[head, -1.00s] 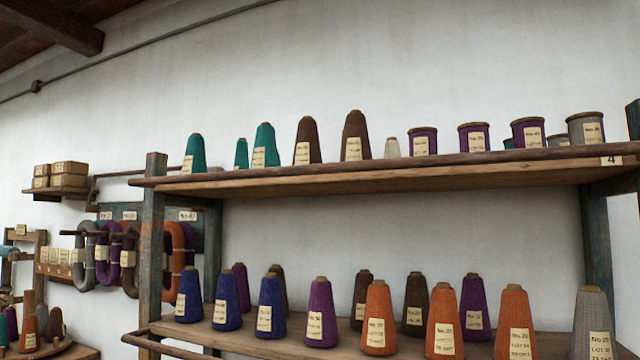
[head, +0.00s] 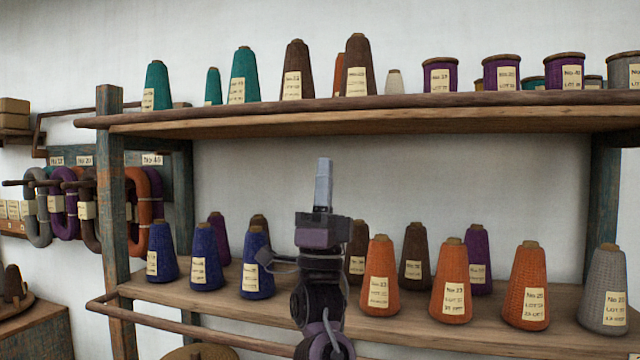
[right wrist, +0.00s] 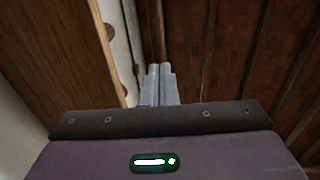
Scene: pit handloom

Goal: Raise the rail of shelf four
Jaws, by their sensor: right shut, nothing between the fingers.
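The top shelf's rail (head: 230,113) is a round dark wooden bar running along the front edge of the shelf board (head: 250,126). Its left end sticks out past the left post. My right gripper (head: 323,168) points straight up, below the rail and apart from it in the picture, in front of the gap between the two shelves. Its grey fingers are together and empty; they also show in the right wrist view (right wrist: 159,82), with a wooden board at the left. My left gripper is not in view. The number tag of the top shelf is out of view.
Teal and brown cones (head: 243,76) and purple spools (head: 502,73) stand on the top shelf behind the rail. Blue, orange and grey cones (head: 450,283) stand on the lower shelf (head: 400,316). Another rail (head: 190,328) runs low at the left. Yarn hanks (head: 63,205) hang at the left.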

